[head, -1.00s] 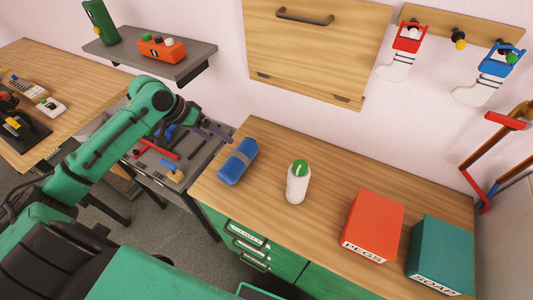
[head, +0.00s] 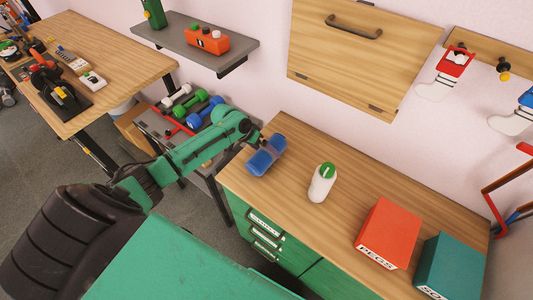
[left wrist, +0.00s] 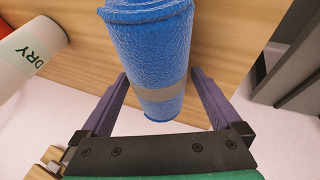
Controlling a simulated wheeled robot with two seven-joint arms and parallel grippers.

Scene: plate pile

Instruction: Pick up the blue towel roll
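The blue towel roll (head: 266,156) lies on the wooden counter near its left end, with a grey band around its middle. In the left wrist view the towel roll (left wrist: 150,45) fills the centre. My left gripper (left wrist: 160,78) is open, with one purple finger on each side of the roll near the grey band. In the head view my left gripper (head: 260,143) reaches the roll from the left and is small and partly hidden. My right gripper is not in view.
A red box (head: 388,233) and a teal box (head: 451,266) stand further right. A shelf (head: 196,42) juts from the wall above left. The counter (head: 350,150) is clear behind the bottle.

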